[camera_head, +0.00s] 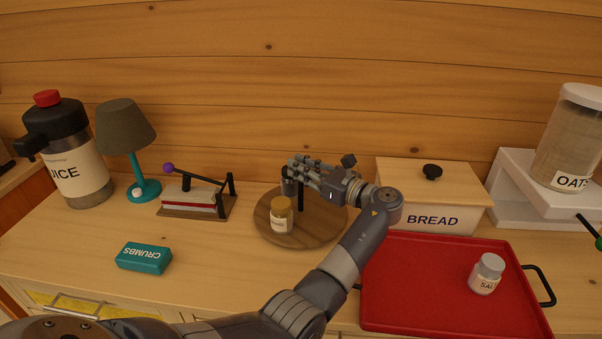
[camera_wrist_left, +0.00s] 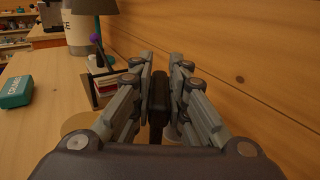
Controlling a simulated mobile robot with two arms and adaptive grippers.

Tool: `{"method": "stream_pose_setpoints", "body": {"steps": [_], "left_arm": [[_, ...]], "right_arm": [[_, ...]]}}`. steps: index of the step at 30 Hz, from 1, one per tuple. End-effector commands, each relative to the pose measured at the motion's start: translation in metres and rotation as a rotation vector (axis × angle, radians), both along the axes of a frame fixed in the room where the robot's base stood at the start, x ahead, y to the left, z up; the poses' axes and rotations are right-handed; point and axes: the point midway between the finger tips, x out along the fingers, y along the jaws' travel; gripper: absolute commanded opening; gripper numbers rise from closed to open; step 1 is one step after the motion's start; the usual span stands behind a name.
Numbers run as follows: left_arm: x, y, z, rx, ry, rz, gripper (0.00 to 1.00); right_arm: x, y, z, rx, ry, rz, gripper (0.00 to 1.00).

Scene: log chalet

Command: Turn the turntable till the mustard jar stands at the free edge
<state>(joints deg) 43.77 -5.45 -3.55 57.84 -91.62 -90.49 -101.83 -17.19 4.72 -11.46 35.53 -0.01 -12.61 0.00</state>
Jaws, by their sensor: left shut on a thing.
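The round wooden turntable (camera_head: 318,234) lies on the counter at the middle of the head view. A small jar with a mustard-yellow lid (camera_head: 282,216) stands upright on its front left part; its label is too small to read. A thin black post (camera_head: 301,197) rises from the turntable behind the jar. My left gripper (camera_head: 297,172) reaches over the turntable from the right and is shut on the black post, which shows between the fingers in the left wrist view (camera_wrist_left: 158,100). The gripper and forearm hide the turntable's back right part. My right gripper is out of view.
The bread box (camera_head: 432,218) stands close right of the turntable. A red tray (camera_head: 430,290) with a salt jar (camera_head: 486,273) lies at front right. A teal crumbs box (camera_head: 144,257), a lever press (camera_head: 196,203), a lamp (camera_head: 126,130) and a juice jug (camera_head: 72,160) stand left.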

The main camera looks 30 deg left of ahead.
Motion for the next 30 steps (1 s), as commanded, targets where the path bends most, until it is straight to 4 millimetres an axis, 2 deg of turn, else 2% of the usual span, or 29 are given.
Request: {"method": "stream_pose_setpoints", "body": {"steps": [9,27,28,30], "left_arm": [[0.0005,0.0001,-0.0006,0.0,-0.001,0.074,0.0],[-0.0001,0.0003,0.0,0.0,0.0,0.094,0.0],[-0.0001,0.0003,0.0,0.0,0.0,0.094,0.19],[-0.0001,0.0003,-0.0001,0.0,0.0,0.094,0.35]], "right_arm": [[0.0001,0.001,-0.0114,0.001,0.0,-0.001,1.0],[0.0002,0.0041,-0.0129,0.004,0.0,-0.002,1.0],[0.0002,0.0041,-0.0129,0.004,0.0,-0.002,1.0],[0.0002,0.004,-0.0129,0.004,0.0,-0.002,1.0]]}}
